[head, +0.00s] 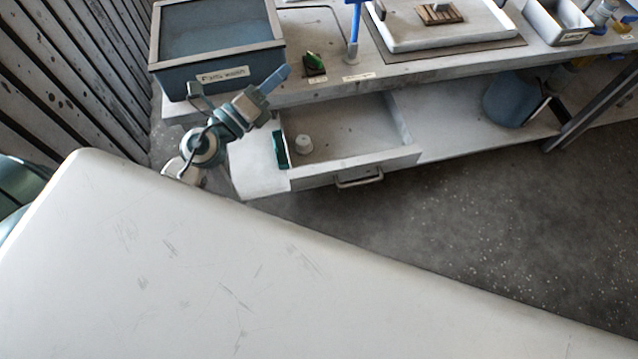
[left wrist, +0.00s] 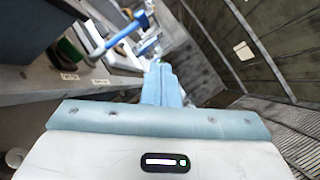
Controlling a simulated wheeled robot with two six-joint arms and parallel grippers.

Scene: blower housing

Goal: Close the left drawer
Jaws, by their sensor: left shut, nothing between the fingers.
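The drawer (head: 405,158) under the workbench is pulled out, with its inside showing. Its front carries a bar handle (head: 360,178). A small white round piece (head: 303,145) and a green piece (head: 280,150) are at its left side. My left gripper (head: 283,75) is shut and empty. It is in front of the bench edge, above and to the left of the drawer, apart from the handle. Its closed fingers also show in the left wrist view (left wrist: 158,82), where I cannot make out the drawer. My right gripper is not in view.
A dark blue parts wash bin (head: 222,80) stands at the bench's left end, close to my left gripper. A blue bucket (head: 510,100) is underneath. Floor (head: 430,220) before the drawer is clear.

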